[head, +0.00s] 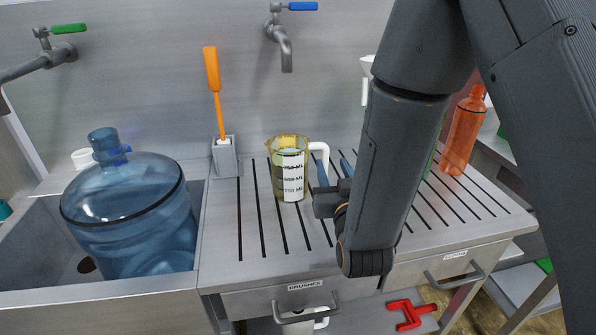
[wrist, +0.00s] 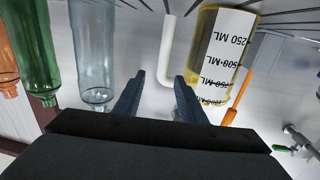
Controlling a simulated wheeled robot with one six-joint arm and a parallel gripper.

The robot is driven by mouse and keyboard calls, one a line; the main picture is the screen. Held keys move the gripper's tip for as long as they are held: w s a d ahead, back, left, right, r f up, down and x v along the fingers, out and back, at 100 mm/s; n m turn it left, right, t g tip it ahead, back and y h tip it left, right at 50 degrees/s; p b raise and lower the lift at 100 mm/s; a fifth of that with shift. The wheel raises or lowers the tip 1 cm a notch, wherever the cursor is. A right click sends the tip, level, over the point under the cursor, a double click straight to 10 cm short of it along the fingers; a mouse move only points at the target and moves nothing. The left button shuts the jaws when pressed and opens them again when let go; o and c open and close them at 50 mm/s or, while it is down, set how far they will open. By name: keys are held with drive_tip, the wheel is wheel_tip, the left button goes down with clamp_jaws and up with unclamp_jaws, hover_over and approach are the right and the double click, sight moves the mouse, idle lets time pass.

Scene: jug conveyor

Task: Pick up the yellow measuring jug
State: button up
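The yellow measuring jug (head: 290,168) stands upright on the slotted steel drainboard. It is translucent, with a white scale label facing the head camera and a white handle (head: 322,152) on its right. The jug (wrist: 207,50) is at the upper right in the wrist view. My gripper (head: 334,172) is beside the jug, on its handle side. In the wrist view my gripper (wrist: 159,82) is open, with its two blue fingers apart. The white handle (wrist: 167,50) appears in the gap between the fingertips or just beyond them; I cannot tell the depth. Neither finger visibly grips it.
A blue water bottle (head: 130,215) stands in the sink at left. An orange brush (head: 212,75) stands in a holder (head: 225,158) behind the jug. A clear bottle (wrist: 94,50) and a green bottle (wrist: 32,45) stand left in the wrist view. An orange bottle (head: 464,132) is right.

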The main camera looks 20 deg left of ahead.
sight(326, 156)
drive_tip(key=shift+p+x, duration=0.3)
drive_tip(key=shift+x, duration=0.6)
drive_tip(key=shift+a+p+x, duration=0.25)
drive_tip(key=shift+p+x, duration=1)
drive_tip(key=shift+x, duration=1.65)
drive_tip(key=shift+s+f, duration=0.1)
drive_tip(key=shift+f, duration=0.05)
clamp_jaws()
